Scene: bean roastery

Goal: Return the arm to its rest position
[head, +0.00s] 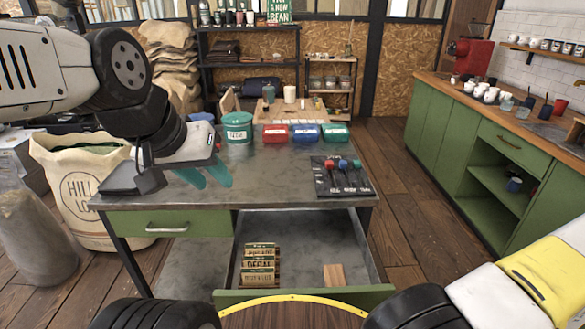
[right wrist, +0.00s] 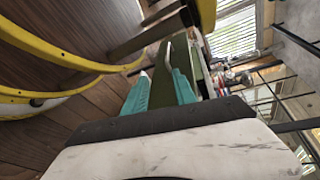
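My left gripper (head: 206,177) hangs over the left part of the grey worktop in the head view. Its two teal fingers are apart with nothing seen between them. My right gripper (right wrist: 160,92) shows in the right wrist view, with its teal fingers apart. A green drawer front and its pale metal handle (right wrist: 168,56) lie just beyond those fingers; I cannot tell whether they touch. The right gripper is out of sight in the head view, where only parts of my right arm show at the lower right.
The worktop's drawer (head: 305,297) stands open, with labelled packets (head: 260,266) and a wooden block (head: 334,275) inside. A teal tin (head: 237,128), small bins (head: 305,132) and a black mat (head: 340,176) with tools occupy the worktop. A sack (head: 88,190) stands at left.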

